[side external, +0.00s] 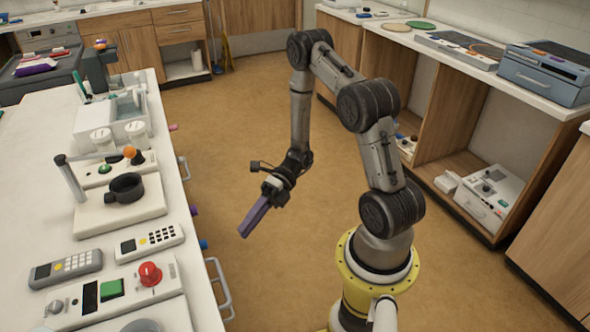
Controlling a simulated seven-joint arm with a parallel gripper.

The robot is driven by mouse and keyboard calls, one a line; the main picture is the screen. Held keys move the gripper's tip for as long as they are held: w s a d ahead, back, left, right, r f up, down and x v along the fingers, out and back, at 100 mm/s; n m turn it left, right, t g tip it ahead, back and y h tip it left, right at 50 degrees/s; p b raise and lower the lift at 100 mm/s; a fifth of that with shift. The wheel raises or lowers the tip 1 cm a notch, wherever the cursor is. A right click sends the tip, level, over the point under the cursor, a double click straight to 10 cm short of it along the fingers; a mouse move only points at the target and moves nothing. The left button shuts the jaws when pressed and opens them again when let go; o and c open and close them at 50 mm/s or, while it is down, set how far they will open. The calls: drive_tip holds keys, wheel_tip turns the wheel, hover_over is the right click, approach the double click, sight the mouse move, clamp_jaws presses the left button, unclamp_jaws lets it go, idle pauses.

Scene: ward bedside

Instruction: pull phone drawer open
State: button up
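My gripper (246,231) hangs in the open space right of the long white counter, pointing down and left. Its purple end looks like one bar, and I cannot tell whether the fingers are open or shut. Two phone-like handsets lie on the counter: a white one (150,238) and a grey one (66,268). Below the counter's edge, a pale bar handle (222,290) sticks out near the handsets, and another handle (184,167) is farther back. My gripper is apart from both handles. The drawer fronts are hidden, and no label shows which is the phone drawer.
Purple (193,210) and blue (203,244) knobs stick out along the counter's edge. A panel with a red knob (150,273) and a stand with a black ring (125,187) are on top. The brown floor (235,120) is clear. Open shelves (440,110) are at right.

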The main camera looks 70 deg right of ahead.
drive_tip(key=s+a+r+n+g+h, duration=0.2)
drive_tip(key=s+a+r+n+h, duration=0.15)
drive_tip(key=r+n, duration=0.6)
drive_tip(key=s+a+r+n+g+h, duration=0.2)
drive_tip(key=s+a+r+n+h, duration=0.15)
drive_tip(key=r+n, duration=0.55)
drive_tip(key=s+d+r+n+t+h, duration=0.3)
drive_tip(key=s+r+n+t+h, duration=0.1)
drive_tip(key=n, duration=0.7)
drive_tip(key=shift+s+n+h, duration=0.35)
drive_tip(key=shift+s+h, duration=0.15)
drive_tip(key=shift+s, duration=0.4)
drive_tip(key=shift+d, duration=0.1)
